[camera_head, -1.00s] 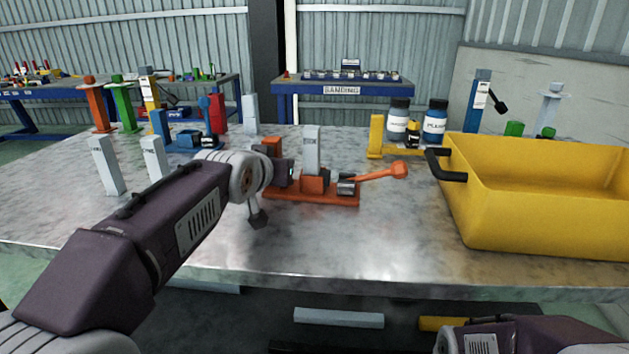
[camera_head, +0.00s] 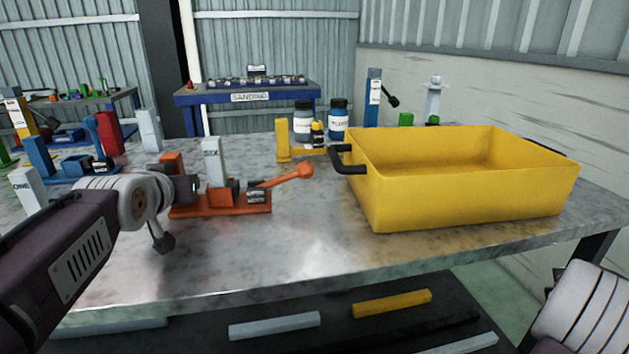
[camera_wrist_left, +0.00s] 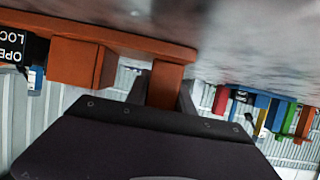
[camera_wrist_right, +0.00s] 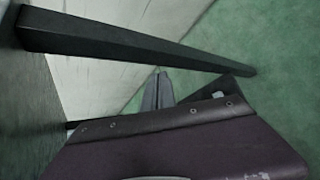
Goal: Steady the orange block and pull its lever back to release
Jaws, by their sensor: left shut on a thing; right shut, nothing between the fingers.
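The orange block (camera_head: 222,208) stands on the table left of centre, with a pale upright bar marked SIX (camera_head: 212,162) in it. Its orange lever (camera_head: 292,174) slants up to the right and ends in a round knob. My left gripper (camera_wrist_left: 165,92) is shut on the orange post (camera_wrist_left: 165,84) at the block's left end; that post also shows in the head view (camera_head: 172,163). My right gripper (camera_wrist_right: 157,90) is shut and empty, below or beside the table, away from the block.
A yellow bin (camera_head: 470,190) with black handles fills the table's right side. A yellow fixture (camera_head: 284,140) and blue-labelled bottles (camera_head: 338,118) stand behind the lever. A dark bar (camera_wrist_right: 130,48) lies close to my right gripper. The table front is clear.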

